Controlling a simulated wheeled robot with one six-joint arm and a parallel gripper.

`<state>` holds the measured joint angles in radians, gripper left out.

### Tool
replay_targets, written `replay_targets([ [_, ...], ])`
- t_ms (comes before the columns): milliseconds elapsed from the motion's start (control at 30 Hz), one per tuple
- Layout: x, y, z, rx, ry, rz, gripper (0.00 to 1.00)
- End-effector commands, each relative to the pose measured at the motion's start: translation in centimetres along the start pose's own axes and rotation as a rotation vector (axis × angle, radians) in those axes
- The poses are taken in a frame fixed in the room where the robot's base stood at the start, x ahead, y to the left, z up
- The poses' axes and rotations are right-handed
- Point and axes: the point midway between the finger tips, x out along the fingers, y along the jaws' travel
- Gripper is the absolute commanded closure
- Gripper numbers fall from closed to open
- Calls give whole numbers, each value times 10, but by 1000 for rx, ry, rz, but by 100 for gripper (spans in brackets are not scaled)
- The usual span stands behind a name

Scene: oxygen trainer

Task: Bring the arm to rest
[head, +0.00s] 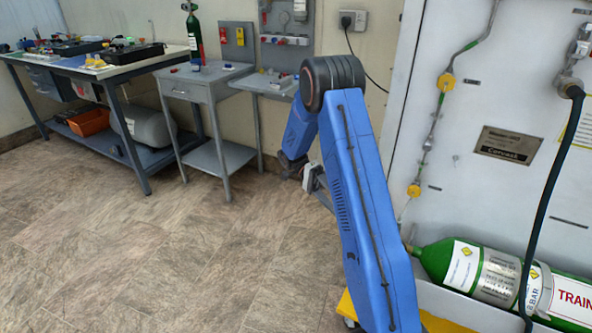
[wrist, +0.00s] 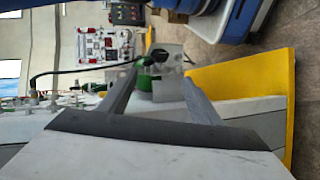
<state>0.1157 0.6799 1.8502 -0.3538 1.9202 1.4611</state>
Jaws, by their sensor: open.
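My blue arm (head: 350,190) rises from the lower middle of the head view to a dark elbow joint, then folds back down to the wrist. The wrist is partly hidden behind the upper link. In the wrist view my gripper (wrist: 160,78) has its two grey fingers spread apart, with nothing held between them. A green cylinder (wrist: 146,83) and a grey bracket show beyond the fingertips, apart from them as far as I can tell.
A green cylinder (head: 461,266) lies at the right before a white panel (head: 490,200) with pipes and a hose. A small grey table (head: 205,82) and a long workbench (head: 120,69) stand at the back left. The tiled floor (head: 150,250) at left is clear.

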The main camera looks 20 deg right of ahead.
Motion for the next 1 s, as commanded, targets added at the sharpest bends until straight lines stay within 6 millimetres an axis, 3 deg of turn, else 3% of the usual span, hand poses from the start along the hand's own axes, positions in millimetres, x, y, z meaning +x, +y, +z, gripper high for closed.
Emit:
replay_targets([
  [267,2,10,3,-25,-1,-36,42],
  [1000,45,125,54,-438,109,-578,42],
])
